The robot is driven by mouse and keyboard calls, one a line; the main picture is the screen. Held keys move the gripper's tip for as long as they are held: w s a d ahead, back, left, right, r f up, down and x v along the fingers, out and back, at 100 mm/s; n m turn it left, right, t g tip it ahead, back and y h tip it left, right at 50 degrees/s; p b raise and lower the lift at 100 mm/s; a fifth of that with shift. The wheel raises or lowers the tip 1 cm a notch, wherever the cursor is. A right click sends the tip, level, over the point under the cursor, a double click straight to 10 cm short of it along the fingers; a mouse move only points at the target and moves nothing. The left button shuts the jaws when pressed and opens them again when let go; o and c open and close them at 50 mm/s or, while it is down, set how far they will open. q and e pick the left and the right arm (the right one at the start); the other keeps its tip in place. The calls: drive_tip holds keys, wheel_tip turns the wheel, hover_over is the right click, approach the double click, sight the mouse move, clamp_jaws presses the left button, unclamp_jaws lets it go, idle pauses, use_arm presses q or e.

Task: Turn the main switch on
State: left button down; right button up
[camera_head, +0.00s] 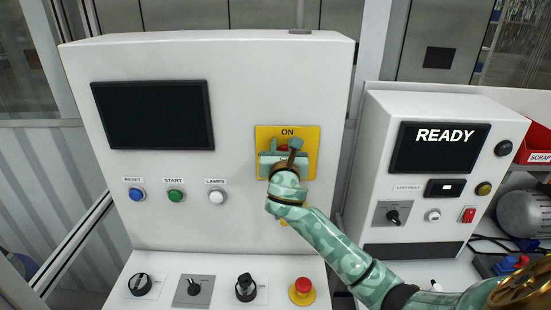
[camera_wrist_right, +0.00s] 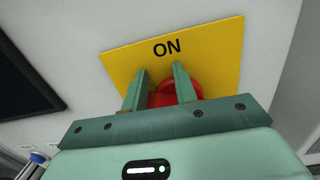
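The main switch is a red knob (camera_head: 284,148) on a yellow plate (camera_head: 309,140) marked ON, on the front of the white cabinet. In the right wrist view the red knob (camera_wrist_right: 190,88) shows behind and between the fingers, below the word ON on the yellow plate (camera_wrist_right: 220,55). My right gripper (camera_head: 282,150) is at the switch and covers much of it in the head view. Its two green fingers (camera_wrist_right: 159,75) stand apart, with red between them; contact with the knob is not clear. My left gripper is out of view.
A dark screen (camera_head: 152,114) and labelled RESET, START and LAMPS buttons (camera_head: 175,195) are left of the switch. Rotary knobs (camera_head: 246,288) and a red emergency button (camera_head: 302,288) sit on the lower ledge. The right-hand unit's screen (camera_head: 440,148) reads READY.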

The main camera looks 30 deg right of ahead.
drive_tip(key=shift+s+d+f+g, duration=0.15)
drive_tip(key=shift+s+d+f, duration=0.1)
drive_tip(key=shift+d, duration=0.2)
drive_tip(key=shift+s+d+f+g, duration=0.1)
drive_tip(key=shift+d+f+g, duration=0.1)
drive_tip(key=shift+d, duration=0.2)
drive_tip(key=o, duration=1.2)
drive_tip(key=shift+s+a+r+h, duration=0.15)
drive_tip(key=shift+s+a+h, duration=0.1)
drive_tip(key=shift+s+h, duration=0.1)
drive_tip(key=shift+w+d+f+p, duration=0.15)
drive_tip(key=shift+d+f+p, duration=0.1)
drive_tip(key=shift+p, duration=0.3)
drive_tip(key=shift+d+f+p, duration=0.3)
drive_tip(key=shift+p, duration=0.1)
drive_tip(key=shift+a+f+p, duration=0.5)
drive_tip(key=shift+a+p, duration=0.2)
drive_tip(key=shift+a, duration=0.1)
use_arm(q)
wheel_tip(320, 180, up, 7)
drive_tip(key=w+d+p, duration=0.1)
drive_tip(key=p, duration=0.3)
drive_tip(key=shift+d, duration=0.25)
use_arm(e)
drive_tip(key=v, duration=1.5)
drive_tip(key=shift+r, duration=0.8)
